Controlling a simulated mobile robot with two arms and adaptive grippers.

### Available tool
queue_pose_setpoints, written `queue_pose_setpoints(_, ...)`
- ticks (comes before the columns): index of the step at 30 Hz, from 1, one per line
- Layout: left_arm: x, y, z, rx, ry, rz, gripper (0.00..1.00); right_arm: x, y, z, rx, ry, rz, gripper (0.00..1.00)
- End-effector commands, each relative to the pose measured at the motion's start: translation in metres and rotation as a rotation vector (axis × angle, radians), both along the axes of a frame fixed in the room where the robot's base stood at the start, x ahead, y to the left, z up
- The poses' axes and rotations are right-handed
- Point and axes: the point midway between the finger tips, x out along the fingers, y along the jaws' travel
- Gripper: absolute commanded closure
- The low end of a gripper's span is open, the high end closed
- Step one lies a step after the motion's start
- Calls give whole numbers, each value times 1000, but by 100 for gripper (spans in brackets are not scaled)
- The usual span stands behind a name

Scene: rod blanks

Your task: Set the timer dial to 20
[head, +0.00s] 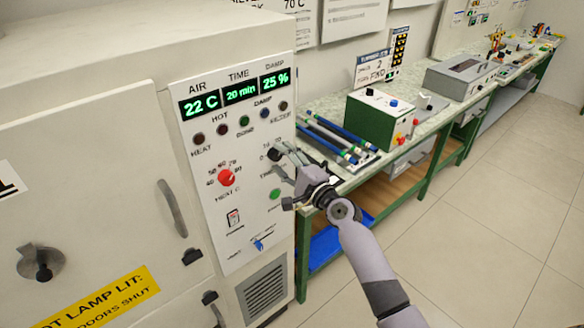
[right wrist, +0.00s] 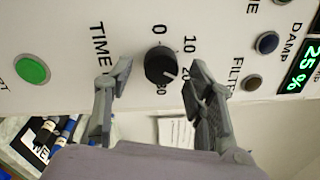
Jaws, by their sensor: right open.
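The timer dial (right wrist: 160,65) is a small black knob with a white pointer mark. In the right wrist view, the panel looks turned sideways, and the mark points toward the 20. My right gripper (right wrist: 158,78) is open, its fingers on either side of the dial; I cannot tell if they touch it. In the head view the gripper reaches the panel from the right and partly covers the dial area. The time display (head: 240,92) reads 20 min. My left gripper is not in view.
A green button (right wrist: 32,70) sits near the TIME label. The cabinet panel (head: 213,171) also has a red knob (head: 226,177), a blue switch (head: 258,244) and several lamps. A bench (head: 330,104) with blue rods (head: 340,135) and a green box (head: 380,118) stands to the right.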

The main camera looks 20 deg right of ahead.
Motion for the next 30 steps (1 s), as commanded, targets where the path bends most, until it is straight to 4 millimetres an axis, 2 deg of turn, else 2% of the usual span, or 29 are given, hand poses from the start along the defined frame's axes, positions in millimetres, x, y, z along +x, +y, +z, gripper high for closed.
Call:
queue_pose_setpoints(15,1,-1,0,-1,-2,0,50,-91,-30,-6,-3,3,0,50)
queue_pose_setpoints(21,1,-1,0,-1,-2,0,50,-108,-36,-7,-1,1,-1,50)
queue_pose_setpoints(30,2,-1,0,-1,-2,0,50,-110,-37,-6,0,0,-1,50)
